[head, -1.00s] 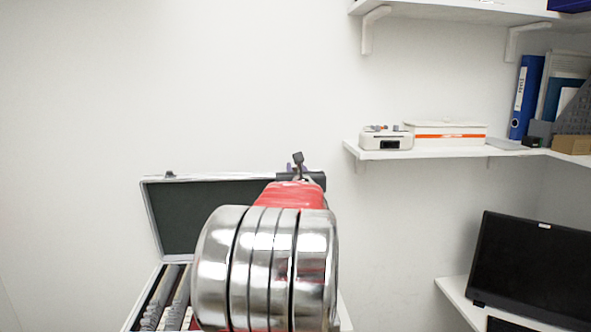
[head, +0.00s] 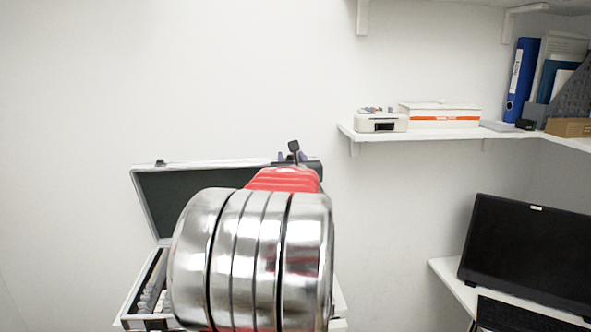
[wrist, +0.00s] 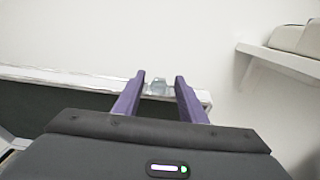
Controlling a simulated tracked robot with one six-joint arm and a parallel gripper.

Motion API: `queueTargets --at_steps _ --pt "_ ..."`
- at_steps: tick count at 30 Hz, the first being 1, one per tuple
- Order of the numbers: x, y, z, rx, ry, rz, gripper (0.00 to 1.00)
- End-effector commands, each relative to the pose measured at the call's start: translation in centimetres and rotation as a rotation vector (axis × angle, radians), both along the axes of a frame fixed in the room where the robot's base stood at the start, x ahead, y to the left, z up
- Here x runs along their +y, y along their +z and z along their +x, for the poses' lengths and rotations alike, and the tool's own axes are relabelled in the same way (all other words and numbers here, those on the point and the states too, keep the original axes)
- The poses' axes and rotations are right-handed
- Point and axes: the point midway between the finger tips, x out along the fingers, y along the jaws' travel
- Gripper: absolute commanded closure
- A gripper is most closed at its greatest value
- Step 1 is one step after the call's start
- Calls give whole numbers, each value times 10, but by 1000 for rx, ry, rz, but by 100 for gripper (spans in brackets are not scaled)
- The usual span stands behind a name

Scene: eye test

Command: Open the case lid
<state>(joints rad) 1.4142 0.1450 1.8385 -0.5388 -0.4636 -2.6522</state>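The case (head: 128,312) stands open below the wall, with grey items inside it. Its lid (head: 190,195) is raised steeply, dark inside with a pale metal rim; it also shows in the wrist view (wrist: 60,103). In the wrist view my gripper (wrist: 160,77) has its two purple fingers apart at the lid's top rim. A small metal latch (wrist: 159,87) shows in the gap between them; I cannot tell whether they touch it. In the head view my arm hides most of the gripper and the right part of the case.
A wall shelf (head: 440,132) on the right holds a white box with an orange stripe (head: 444,115), a small device (head: 381,121) and a blue binder (head: 520,80). A black monitor (head: 528,250) stands on a lower surface at right. The wall at left is bare.

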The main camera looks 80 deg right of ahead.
Motion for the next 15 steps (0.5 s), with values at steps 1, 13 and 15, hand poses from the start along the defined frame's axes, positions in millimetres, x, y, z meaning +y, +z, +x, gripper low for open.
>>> queueTargets --at_steps 1,13,15 --pt "7 -1 -3 1 -1 2 60" --pt "55 3 -23 -2 -1 -6 60" --pt "63 3 -27 -3 -1 -6 60"
